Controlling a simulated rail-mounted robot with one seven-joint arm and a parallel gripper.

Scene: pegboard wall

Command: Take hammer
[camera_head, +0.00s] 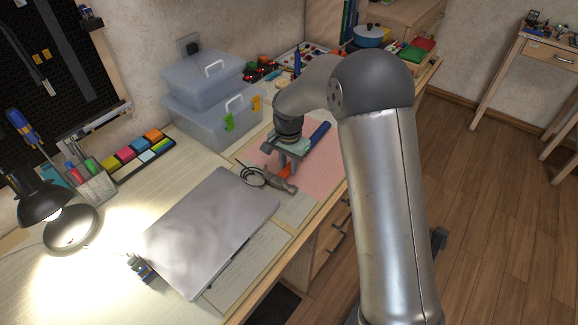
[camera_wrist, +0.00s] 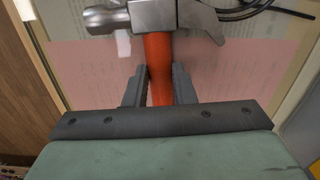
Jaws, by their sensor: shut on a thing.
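The hammer (camera_wrist: 158,62) has a metal head and an orange-red handle. In the wrist view its head is near the top edge and its handle runs down between my two dark fingers. My gripper (camera_wrist: 159,88) is shut on the handle just below the head. In the head view the hammer's head (camera_head: 283,183) lies toward the laptop, beside my gripper (camera_head: 284,163), and a blue handle end (camera_head: 319,134) shows on the other side. The middle of the handle is hidden by my gripper. I cannot tell whether the hammer touches the desk.
A pink mat (camera_head: 322,172) lies under the gripper. A dark cable (camera_head: 252,174) lies right beside the hammer's head. A closed grey laptop (camera_head: 212,228) is in front, and clear plastic boxes (camera_head: 205,117) stand behind to the left. A lit lamp (camera_head: 45,203) stands far left.

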